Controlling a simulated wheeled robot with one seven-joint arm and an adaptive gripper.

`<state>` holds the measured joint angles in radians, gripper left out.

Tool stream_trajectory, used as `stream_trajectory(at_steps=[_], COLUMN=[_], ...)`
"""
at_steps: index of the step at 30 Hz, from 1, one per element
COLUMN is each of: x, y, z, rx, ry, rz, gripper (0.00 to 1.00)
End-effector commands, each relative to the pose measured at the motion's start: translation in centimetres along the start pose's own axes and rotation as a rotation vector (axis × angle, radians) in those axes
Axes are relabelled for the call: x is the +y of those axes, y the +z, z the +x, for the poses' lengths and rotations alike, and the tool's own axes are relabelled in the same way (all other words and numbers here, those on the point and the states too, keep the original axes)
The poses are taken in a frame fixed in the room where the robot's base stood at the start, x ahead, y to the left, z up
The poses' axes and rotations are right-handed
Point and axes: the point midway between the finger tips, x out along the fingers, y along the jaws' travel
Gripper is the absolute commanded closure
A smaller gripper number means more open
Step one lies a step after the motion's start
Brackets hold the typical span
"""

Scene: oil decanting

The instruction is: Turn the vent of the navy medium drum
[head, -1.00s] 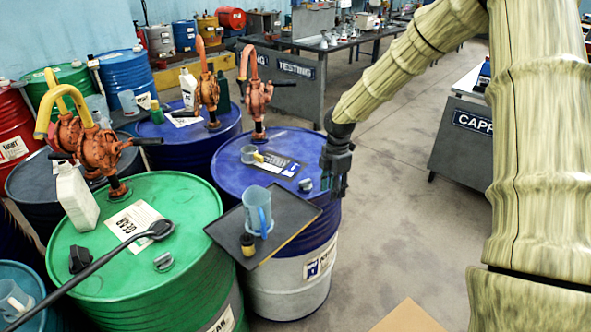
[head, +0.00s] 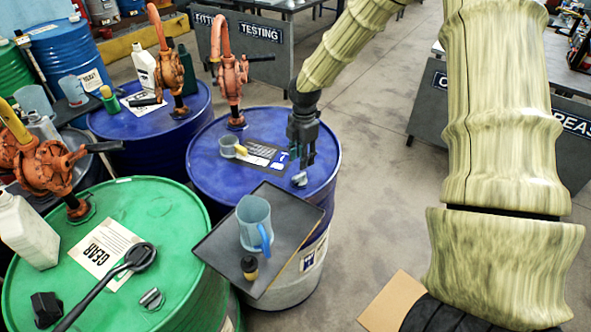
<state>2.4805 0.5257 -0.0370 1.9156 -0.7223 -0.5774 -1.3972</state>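The navy drum (head: 215,176) stands in the middle of the head view, with an orange hand pump (head: 231,76) at the back of its lid. A small grey vent fitting (head: 299,180) sits near the lid's right front edge. My gripper (head: 302,162) points down just above and behind the vent in the picture. Its fingers look apart and empty. I cannot tell whether a fingertip touches the vent. A dark label sheet (head: 262,154) and a small cup with a yellow part (head: 229,146) lie on the lid.
A dark tray (head: 222,246) with a blue-grey jug (head: 254,222) and a small black-topped jar (head: 249,267) overlaps the drum's front. A green drum (head: 150,205) stands left, another navy drum (head: 200,105) behind. Open floor (head: 385,150) lies right.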

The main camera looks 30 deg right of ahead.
Motion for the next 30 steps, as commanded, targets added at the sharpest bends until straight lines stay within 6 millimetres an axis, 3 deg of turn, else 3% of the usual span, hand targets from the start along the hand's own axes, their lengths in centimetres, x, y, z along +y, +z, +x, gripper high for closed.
stream_trajectory(at_steps=[9,13,21,30], x=[2.6,2.7,1.9,2.6], y=[0.3,0.3,0.5,0.3], z=[5.3,6.8,8.2,9.3], rx=[-0.002,-0.001,-0.001,0.0], ry=[-0.029,-0.031,-0.022,-0.029], rz=[0.0,0.0,0.004,0.001], gripper=[0.64,0.64,0.64,0.64])
